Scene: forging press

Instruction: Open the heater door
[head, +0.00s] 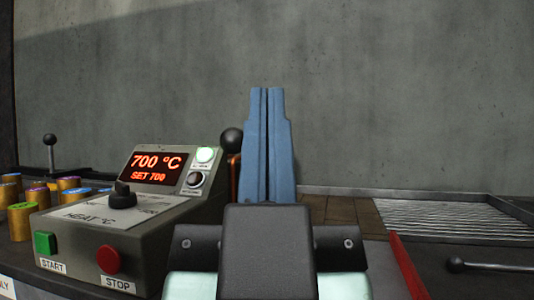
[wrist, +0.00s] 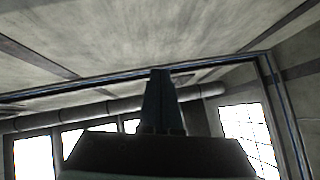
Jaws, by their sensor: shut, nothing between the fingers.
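My gripper (head: 267,92) points upward in the middle of the head view, its two blue fingers shut together with nothing between them. In the wrist view its dark fingers (wrist: 160,75) point up towards the ceiling. The heater's control box (head: 130,215) stands to the left, with its display (head: 155,165) reading 700 °C and SET 700. I cannot make out a heater door in either view. A black ball knob (head: 231,140) shows just left of my fingers, beside an orange-brown upright part (head: 234,178); my gripper hides what lies behind it.
Several coloured cylinders (head: 22,220) stand at the far left, near a black ball-topped lever (head: 50,150). To the right are a metal grate (head: 455,217), a red edge strip (head: 407,268) and a ball-ended rod (head: 490,266). A concrete wall (head: 400,90) closes the back.

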